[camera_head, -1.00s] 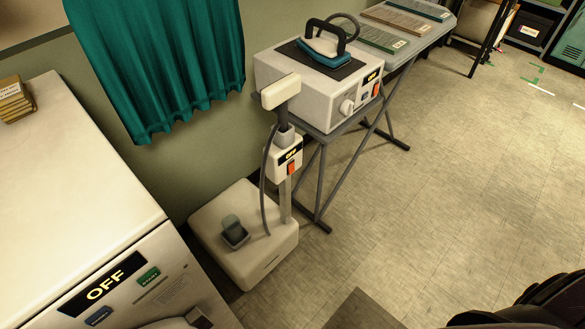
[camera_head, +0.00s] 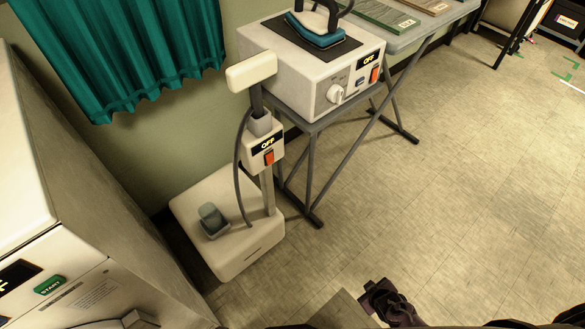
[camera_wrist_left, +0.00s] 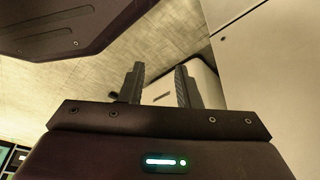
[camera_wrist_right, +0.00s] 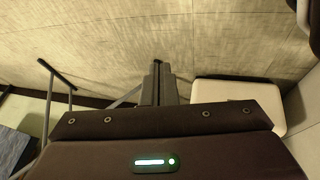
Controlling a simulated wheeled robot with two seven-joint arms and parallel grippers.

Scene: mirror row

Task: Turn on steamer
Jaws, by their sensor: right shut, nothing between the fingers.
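The steamer has a white base (camera_head: 235,235) on the floor, a pole and a pale head (camera_head: 251,72). Its white control box (camera_head: 262,150) has a display reading OFF and an orange-red switch (camera_head: 269,157). In the left wrist view my left gripper (camera_wrist_left: 159,78) is open and empty, with a white rounded body, apparently the steamer base, beyond its fingers. In the right wrist view my right gripper (camera_wrist_right: 157,66) is shut and empty. The white steamer base (camera_wrist_right: 240,92) shows to its right. Neither gripper touches the steamer.
Behind the steamer, an ironing station (camera_head: 300,70) with its own OFF display and red switch stands on an ironing board with splayed legs (camera_head: 350,155). A white machine (camera_head: 90,240) with a green START button is close at left. Open floor (camera_head: 450,190) lies at right.

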